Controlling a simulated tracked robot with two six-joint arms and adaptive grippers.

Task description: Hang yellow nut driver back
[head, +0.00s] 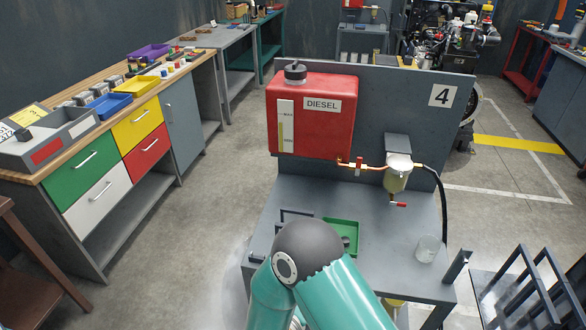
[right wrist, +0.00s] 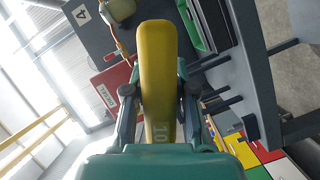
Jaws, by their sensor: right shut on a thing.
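The yellow nut driver (right wrist: 158,75) fills the middle of the right wrist view, with its thick handle marked "10" lengthwise to the camera. My right gripper (right wrist: 158,92) is shut on this handle, one dark finger on each side. The driver's shaft is hidden in that view. A grey bar with short prongs (right wrist: 222,104) shows to the right of the driver, apart from it. In the head view, a teal arm of mine rises from the bottom centre over the bench; the driver and both grippers are not visible there.
The grey bench (head: 400,235) carries a red diesel tank (head: 312,115), a fuel filter (head: 397,175), a green tray (head: 343,228) and a clear beaker (head: 428,248). A barred blue-grey rack (head: 525,285) stands at the lower right. A drawer cabinet (head: 110,160) is at left.

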